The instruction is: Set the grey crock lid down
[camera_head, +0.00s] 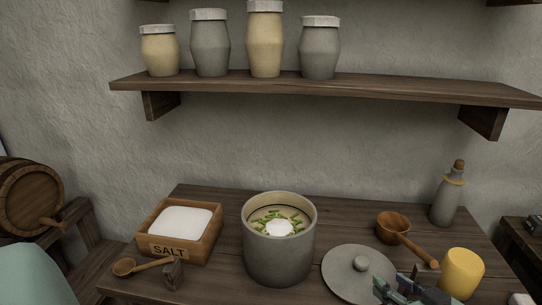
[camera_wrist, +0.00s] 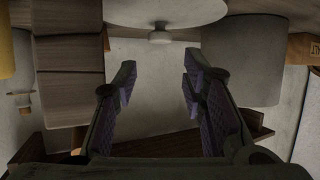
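The grey crock lid (camera_head: 342,280) is a flat round disc with a small knob (camera_head: 361,264). It appears to lie flat on the table, just right of the grey crock (camera_head: 279,258). The crock is uncovered, with green pieces and a white heap inside. My gripper (camera_head: 393,287) is at the bottom edge of the head view, at the lid's right side and partly cut off. In the wrist view, my gripper (camera_wrist: 160,84) has its fingers apart with nothing between them. The lid (camera_wrist: 165,13) and its knob (camera_wrist: 160,37) show beyond the fingertips.
A salt box (camera_head: 212,240) and a wooden spoon (camera_head: 125,267) are left of the crock. A wooden ladle (camera_head: 393,228), a yellow cup (camera_head: 462,272) and a grey bottle (camera_head: 446,200) are to the right. A shelf (camera_head: 330,88) with several jars hangs above.

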